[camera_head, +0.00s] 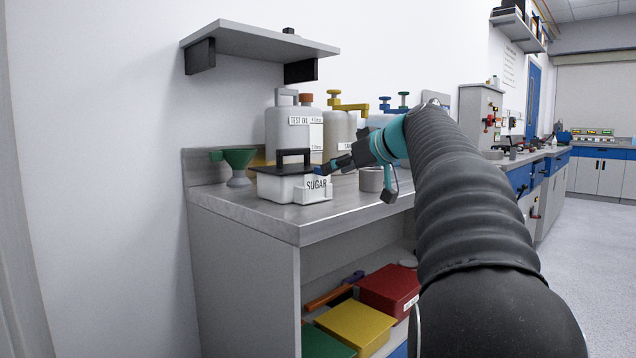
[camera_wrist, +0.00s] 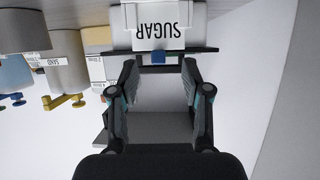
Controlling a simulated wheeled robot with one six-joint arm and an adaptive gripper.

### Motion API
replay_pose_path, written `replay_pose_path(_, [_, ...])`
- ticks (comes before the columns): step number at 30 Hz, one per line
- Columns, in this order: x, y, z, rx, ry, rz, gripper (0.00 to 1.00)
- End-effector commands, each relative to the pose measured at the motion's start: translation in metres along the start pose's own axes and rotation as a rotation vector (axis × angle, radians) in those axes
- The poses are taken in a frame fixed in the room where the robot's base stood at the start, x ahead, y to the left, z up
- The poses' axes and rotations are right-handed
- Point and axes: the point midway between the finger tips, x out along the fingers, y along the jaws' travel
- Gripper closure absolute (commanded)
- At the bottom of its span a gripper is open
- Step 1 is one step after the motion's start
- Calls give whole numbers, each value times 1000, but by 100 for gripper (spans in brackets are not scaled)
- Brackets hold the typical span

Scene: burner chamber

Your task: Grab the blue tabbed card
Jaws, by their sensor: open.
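A small blue tab (camera_wrist: 158,57) shows in the wrist view between my fingertips, beside a dark bar at the white box marked SUGAR (camera_wrist: 165,30). I cannot make out the rest of the card. In the head view the SUGAR box (camera_head: 287,187) stands on the counter with a black handle on top. A small blue patch (camera_head: 321,170) shows at its right side, close to my fingertips. My gripper (camera_head: 337,165) is open, and its fingers (camera_wrist: 159,68) lie on both sides of the tab in the wrist view, with no visible contact.
A green funnel (camera_head: 238,166) stands left of the box. A TEST OIL jug (camera_head: 284,126) and other canisters stand behind. A grey cup (camera_head: 371,180) sits near my gripper. A shelf (camera_head: 260,40) hangs above. Red, yellow and green boxes lie below the counter (camera_head: 245,213).

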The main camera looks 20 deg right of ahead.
Motion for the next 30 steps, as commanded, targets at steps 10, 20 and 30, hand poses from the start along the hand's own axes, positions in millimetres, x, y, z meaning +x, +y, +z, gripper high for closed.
replay_pose_path(10, [41, 2, -4, -1, -2, -3, 52])
replay_pose_path(20, [51, 2, -4, 0, 0, 0, 55])
replay_pose_path(30, [50, 2, -4, 0, -1, 0, 100])
